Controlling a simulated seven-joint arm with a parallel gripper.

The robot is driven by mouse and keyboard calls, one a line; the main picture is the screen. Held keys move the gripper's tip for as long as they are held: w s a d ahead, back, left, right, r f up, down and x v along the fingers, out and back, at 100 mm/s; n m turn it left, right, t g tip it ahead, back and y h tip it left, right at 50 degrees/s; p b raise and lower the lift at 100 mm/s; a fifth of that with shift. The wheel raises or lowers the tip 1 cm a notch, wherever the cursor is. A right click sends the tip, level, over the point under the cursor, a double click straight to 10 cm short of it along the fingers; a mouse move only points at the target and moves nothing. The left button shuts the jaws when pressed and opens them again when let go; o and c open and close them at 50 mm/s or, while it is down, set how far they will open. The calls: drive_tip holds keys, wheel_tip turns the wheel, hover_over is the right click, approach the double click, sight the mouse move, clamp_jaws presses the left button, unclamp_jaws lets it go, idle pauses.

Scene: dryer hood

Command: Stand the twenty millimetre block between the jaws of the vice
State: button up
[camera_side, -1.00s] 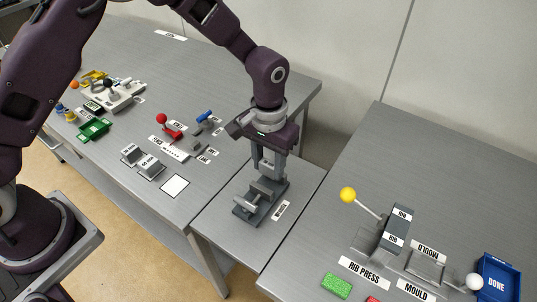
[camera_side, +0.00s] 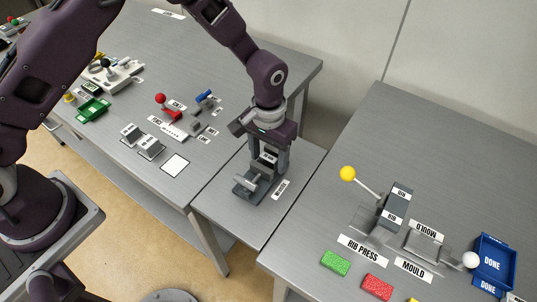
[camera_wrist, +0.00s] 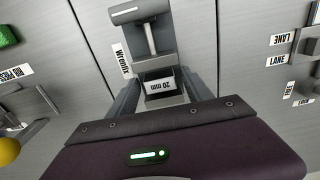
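The twenty millimetre block (camera_wrist: 160,88), grey with a white "20 mm" label, sits between the two fingers of my gripper (camera_wrist: 161,80) in the wrist view. The fingers appear to touch it on both sides. The grey vice (camera_side: 247,186) stands on the narrow middle bench, and its screw and handle show in the wrist view (camera_wrist: 148,38). In the side view my gripper (camera_side: 269,168) points straight down over the vice, with its fingertips at the jaws. The fingers and block hide much of the jaws, so I cannot tell whether the block touches the vice floor.
A printed label (camera_side: 281,189) lies beside the vice. The left bench carries two grey labelled blocks (camera_side: 150,147), a red-knobbed lever (camera_side: 161,99) and a green tray (camera_side: 93,109). The right bench carries a rib press (camera_side: 395,207) and a blue bin (camera_side: 494,262).

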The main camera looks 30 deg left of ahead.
wheel_tip(320, 180, up, 7)
drive_tip(key=shift+r, duration=0.1)
idle(0.5)
drive_tip(key=s+a+r+t, duration=0.1)
drive_tip(key=s+a+r, duration=0.3)
drive_tip(key=r, duration=0.5)
drive_tip(key=s+a+r+t, duration=0.2)
drive_tip(key=s+a+r, duration=0.25)
drive_tip(key=r, duration=0.45)
drive_tip(key=s+a+r+t, duration=0.1)
drive_tip(key=s+a+r, duration=0.1)
drive_tip(key=s, duration=0.6)
drive_tip(key=s+a+r+t, duration=0.1)
drive_tip(key=s+a, duration=0.4)
drive_tip(key=s, duration=0.3)
drive_tip(key=shift+r+t, duration=0.3)
drive_tip(key=shift+r, duration=0.05)
